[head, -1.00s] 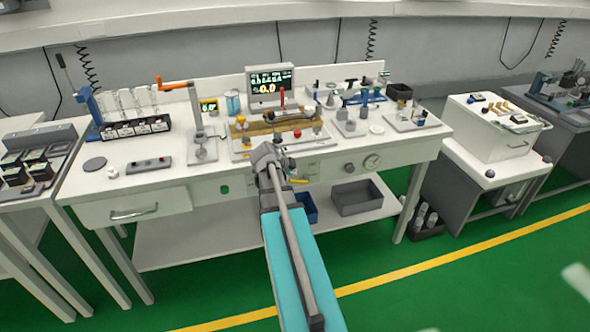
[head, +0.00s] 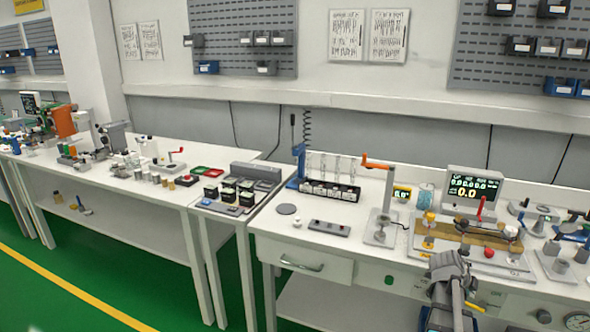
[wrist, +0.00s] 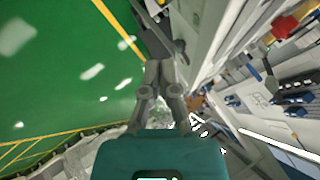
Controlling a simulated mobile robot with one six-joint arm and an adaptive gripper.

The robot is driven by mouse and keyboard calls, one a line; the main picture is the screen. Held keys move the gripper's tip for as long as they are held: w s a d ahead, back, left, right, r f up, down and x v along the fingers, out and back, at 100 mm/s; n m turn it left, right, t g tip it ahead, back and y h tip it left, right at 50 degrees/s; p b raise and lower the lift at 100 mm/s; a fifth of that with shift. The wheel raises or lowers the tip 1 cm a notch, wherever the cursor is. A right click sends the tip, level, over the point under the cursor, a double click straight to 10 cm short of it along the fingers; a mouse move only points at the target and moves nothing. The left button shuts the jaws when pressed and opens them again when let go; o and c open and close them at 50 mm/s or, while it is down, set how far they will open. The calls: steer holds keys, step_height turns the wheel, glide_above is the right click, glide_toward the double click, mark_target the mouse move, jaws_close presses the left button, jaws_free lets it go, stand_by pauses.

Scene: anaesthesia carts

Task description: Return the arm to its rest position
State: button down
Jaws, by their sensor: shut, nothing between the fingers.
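My arm (head: 452,293) shows in the head view at the lower right, in front of the middle bench. Its grey jointed part rises near the bench's front edge; the rest is cut off by the frame. In the wrist view, my gripper (wrist: 160,72) is shut and empty beyond the teal housing at the bottom. Green floor (wrist: 60,60) lies to its left and bench equipment to its right. I cannot make out the fingertips clearly in the head view.
The middle bench (head: 335,248) carries a vial rack (head: 330,190), an orange-handled stand (head: 380,215), a wooden-based fixture (head: 455,233) and a display (head: 473,185). A left bench (head: 150,200) holds small parts and trays. Open green floor (head: 130,280) lies at the lower left.

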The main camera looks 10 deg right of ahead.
steer(key=s+a+r+n+y+p, duration=0.1)
steer(key=a+n+y+p, duration=0.3)
steer(key=a+n, duration=0.9)
steer(key=a+r+n+y+p, duration=0.3)
steer(key=a+n, duration=1.1)
steer(key=a, duration=1.6)
steer(key=shift+s+g+y+p, duration=0.4)
steer(key=shift+y+p, duration=0.4)
steer(key=shift+p, duration=0.1)
